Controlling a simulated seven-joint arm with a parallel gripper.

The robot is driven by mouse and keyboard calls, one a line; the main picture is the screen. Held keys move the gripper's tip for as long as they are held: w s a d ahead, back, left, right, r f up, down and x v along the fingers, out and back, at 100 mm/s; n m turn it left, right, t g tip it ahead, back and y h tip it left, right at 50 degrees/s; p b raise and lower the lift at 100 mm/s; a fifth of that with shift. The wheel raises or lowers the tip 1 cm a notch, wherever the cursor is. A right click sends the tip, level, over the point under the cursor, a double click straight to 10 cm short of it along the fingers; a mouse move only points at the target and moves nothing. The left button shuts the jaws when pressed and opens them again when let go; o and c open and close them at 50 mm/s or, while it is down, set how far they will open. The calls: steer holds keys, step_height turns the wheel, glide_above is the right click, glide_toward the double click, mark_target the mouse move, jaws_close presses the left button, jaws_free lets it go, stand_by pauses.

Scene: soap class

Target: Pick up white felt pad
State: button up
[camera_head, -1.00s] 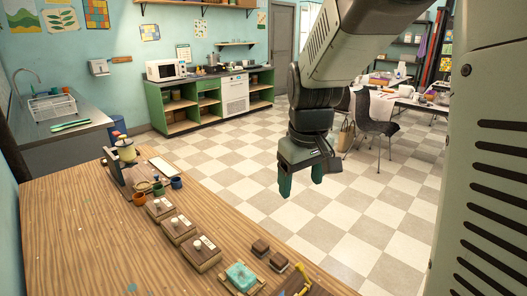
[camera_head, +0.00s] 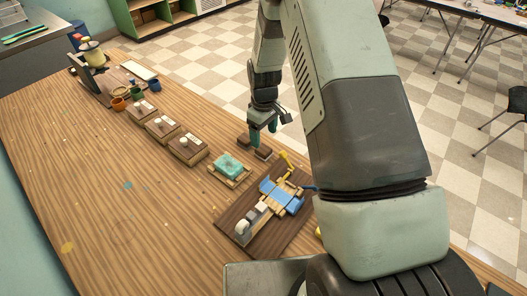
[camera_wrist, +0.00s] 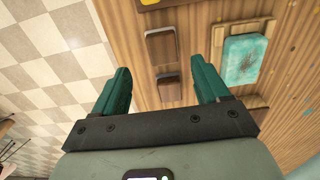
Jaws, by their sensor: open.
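A flat white rectangle (camera_head: 138,70), which looks like the white felt pad, lies at the far end of the wooden table in the head view. It is outside the wrist view. I cannot tell the exact height of the fingertips.
A teal soap slab (camera_head: 229,166) sits on a slatted wooden rack. Wooden boxes (camera_head: 188,150) with white knobs stand in a row toward small cups (camera_head: 118,103) near the white rectangle. A tool board (camera_head: 240,238) lies at the front. The table's left half is mostly clear.

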mark_target(264, 149)
steer(key=f, duration=0.5)
steer(key=shift+s+a+f, duration=0.1)
steer(key=shift+s+f, duration=0.1)
steer(key=shift+f, duration=0.1)
steer(key=c, duration=1.1)
step_height(264, 149, up, 10)
steer(key=shift+c, duration=0.3)
